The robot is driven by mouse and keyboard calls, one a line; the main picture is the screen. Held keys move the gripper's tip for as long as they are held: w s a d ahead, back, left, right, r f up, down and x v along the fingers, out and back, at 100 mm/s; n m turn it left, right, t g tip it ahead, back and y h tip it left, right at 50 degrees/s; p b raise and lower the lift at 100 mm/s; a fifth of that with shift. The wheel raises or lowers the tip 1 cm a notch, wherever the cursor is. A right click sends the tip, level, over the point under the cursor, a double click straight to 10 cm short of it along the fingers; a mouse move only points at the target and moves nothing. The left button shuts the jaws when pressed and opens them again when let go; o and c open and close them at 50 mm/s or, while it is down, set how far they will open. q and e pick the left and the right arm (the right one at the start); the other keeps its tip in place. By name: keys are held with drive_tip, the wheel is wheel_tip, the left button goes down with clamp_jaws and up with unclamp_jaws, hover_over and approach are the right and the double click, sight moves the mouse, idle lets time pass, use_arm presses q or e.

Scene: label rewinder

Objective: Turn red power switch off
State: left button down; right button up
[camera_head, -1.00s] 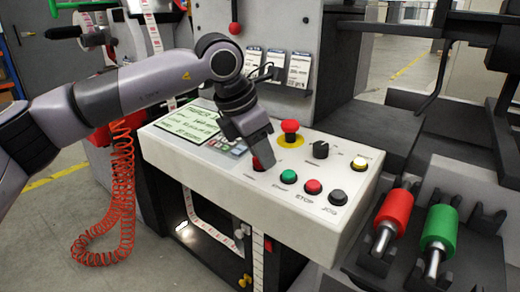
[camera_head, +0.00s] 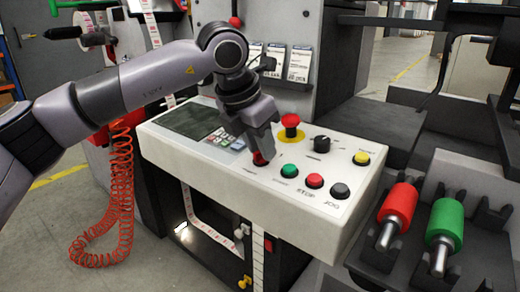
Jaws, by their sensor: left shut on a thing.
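The red power switch (camera_head: 260,158) sits on the white control panel (camera_head: 180,151), to the left of the green button. My left gripper (camera_head: 260,149) is over it, pointing down, with its fingers shut on the switch. Part of the switch is hidden by the fingers. The panel's display (camera_head: 190,121) is dark. My right gripper is not in view.
Close by on the panel are a red emergency stop (camera_head: 290,121) on a yellow ring, a black knob (camera_head: 322,144), and green (camera_head: 289,170), red (camera_head: 315,180), black (camera_head: 341,191) and yellow (camera_head: 361,159) buttons. Red and green rollers (camera_head: 398,207) lie at the right.

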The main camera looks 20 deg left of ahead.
use_arm(q)
drive_tip(key=n+y+b, duration=0.1)
drive_tip(key=n, duration=0.2)
drive_tip(key=shift+n, duration=0.3)
drive_tip(key=shift+n+b, duration=0.5)
drive_tip(key=shift+n, duration=0.1)
drive_tip(key=shift+n+y, duration=0.3)
drive_tip(key=shift+n, duration=0.6)
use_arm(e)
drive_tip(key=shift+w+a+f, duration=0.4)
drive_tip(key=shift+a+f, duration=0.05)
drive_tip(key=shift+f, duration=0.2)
use_arm(q)
drive_tip(key=c, duration=1.2)
unclamp_jaws()
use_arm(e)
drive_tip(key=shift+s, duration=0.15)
